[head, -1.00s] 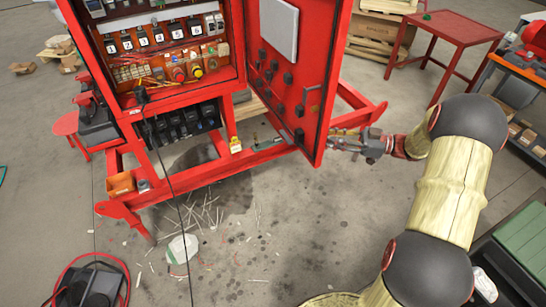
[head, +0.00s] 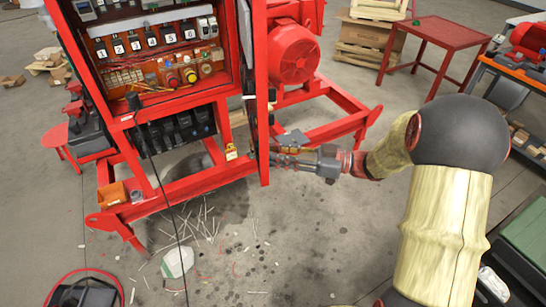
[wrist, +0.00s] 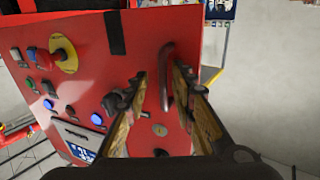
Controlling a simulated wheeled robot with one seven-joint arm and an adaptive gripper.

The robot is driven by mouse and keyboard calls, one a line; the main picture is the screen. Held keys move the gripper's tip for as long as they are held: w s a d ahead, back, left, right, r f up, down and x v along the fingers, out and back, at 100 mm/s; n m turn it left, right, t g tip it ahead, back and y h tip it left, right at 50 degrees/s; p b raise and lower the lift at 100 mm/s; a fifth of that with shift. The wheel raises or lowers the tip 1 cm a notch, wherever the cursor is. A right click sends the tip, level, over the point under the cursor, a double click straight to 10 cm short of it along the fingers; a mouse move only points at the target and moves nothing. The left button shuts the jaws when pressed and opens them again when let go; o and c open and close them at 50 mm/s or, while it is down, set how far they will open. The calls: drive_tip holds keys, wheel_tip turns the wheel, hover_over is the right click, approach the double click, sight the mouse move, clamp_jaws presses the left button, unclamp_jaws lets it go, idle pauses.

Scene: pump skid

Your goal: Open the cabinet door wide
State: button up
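The red cabinet (head: 141,112) stands open, with numbered breakers and wiring showing. Its door (head: 261,95) appears almost edge-on in the head view, swung out from the cabinet's right side. In the wrist view the red outer face of the door (wrist: 90,65) fills the left and middle. My gripper is open. In the head view it (head: 285,155) is at the door's right side, low down; its contact with the handle is hidden there.
A red motor (head: 293,52) sits behind the door on the red skid frame (head: 345,122). A red table (head: 440,32) and wooden pallets (head: 370,35) stand at the back. Litter and a white rag (head: 177,262) lie on the floor. The floor at front centre is mostly clear.

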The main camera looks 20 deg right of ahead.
drive_tip(key=shift+a, duration=0.95)
drive_tip(key=shift+d, duration=0.1)
drive_tip(key=d+p, duration=0.1)
drive_tip(key=d, duration=0.8)
drive_tip(key=shift+w, duration=0.4)
drive_tip(key=shift+a+r+p, duration=0.1)
drive_tip(key=shift+p, duration=0.5)
drive_tip(key=shift+c, duration=0.5)
